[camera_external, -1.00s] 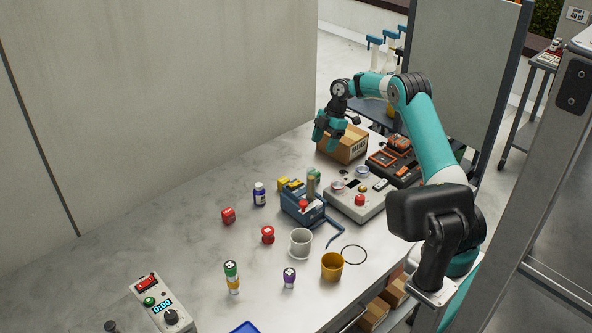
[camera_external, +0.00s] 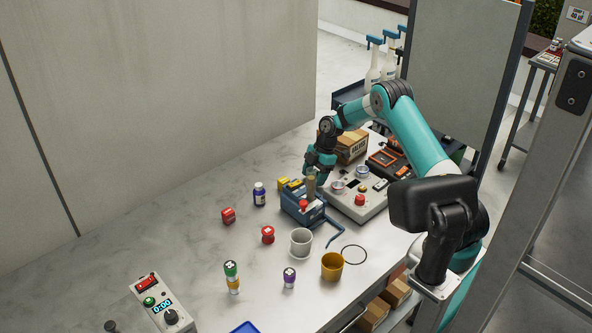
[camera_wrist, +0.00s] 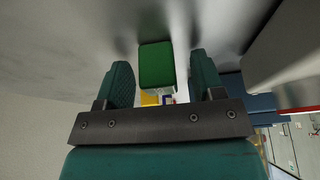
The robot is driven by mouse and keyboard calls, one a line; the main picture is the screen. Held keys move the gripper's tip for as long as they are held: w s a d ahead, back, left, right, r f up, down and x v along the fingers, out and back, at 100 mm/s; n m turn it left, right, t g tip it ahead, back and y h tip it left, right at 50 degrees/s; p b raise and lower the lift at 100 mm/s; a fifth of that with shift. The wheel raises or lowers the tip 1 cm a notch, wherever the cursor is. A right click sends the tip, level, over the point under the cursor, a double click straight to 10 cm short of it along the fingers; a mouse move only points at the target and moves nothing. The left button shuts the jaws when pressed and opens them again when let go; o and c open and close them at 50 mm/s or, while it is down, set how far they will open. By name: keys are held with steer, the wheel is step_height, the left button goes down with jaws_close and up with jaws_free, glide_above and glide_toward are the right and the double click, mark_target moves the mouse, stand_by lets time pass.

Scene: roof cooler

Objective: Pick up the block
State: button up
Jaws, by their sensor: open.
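A green block (camera_wrist: 157,65) shows in the wrist view, ahead of and between my two fingers, with a gap on each side. In the outside view, an upright greenish block (camera_external: 311,187) stands at the blue holder, just below my fingertips; it appears to be the same one. My gripper (camera_external: 314,166) is open and empty above it, pointing down. I cannot tell whether the fingertips touch it. A red cube (camera_external: 228,215) lies apart on the worktop to the left.
The blue holder (camera_external: 303,211) sits beside a grey control panel (camera_external: 356,197). Yellow pieces (camera_external: 284,184), a dark bottle (camera_external: 259,194), a white cup (camera_external: 301,242) and an orange cup (camera_external: 332,266) stand around. A carton (camera_external: 350,147) is behind.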

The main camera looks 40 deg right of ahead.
steer(key=c, duration=1)
steer(key=shift+r, duration=0.1)
